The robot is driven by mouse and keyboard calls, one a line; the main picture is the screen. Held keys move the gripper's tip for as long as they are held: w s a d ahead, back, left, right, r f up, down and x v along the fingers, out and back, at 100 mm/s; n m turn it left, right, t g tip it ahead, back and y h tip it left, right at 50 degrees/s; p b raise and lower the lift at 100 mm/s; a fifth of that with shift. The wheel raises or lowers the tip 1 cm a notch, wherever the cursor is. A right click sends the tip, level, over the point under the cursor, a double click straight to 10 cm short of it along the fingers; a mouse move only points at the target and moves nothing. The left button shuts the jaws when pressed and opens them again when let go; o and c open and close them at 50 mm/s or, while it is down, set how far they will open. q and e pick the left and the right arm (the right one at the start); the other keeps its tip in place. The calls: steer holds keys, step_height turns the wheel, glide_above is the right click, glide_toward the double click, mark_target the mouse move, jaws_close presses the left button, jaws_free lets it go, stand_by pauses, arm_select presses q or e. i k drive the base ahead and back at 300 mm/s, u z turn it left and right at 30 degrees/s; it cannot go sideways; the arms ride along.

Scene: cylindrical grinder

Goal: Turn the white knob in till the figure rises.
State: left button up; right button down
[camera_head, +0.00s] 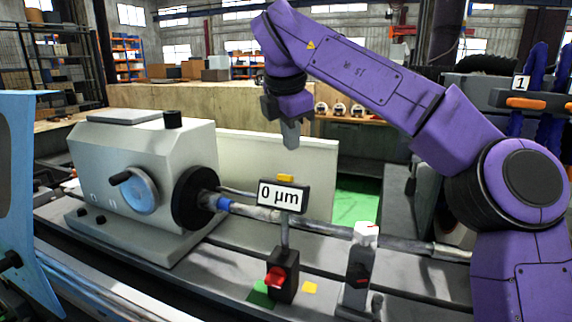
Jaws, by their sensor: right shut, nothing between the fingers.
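The display (283,196) stands on a thin stem left of the knob and reads "0 µm". My right gripper (291,142) is shut and empty, pointing down. In the picture it is above the display and up and to the left of the white knob, apart from both. My left gripper is not in view.
The display's black base (283,276) carries a red knob (275,278). A long shaft (260,213) runs from the grey headstock (145,175) behind the display and post. A pale panel (310,170) stands behind. Green and yellow patches lie beside the black base.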

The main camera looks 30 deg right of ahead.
mark_target(366, 231)
steer(key=k, duration=1.5)
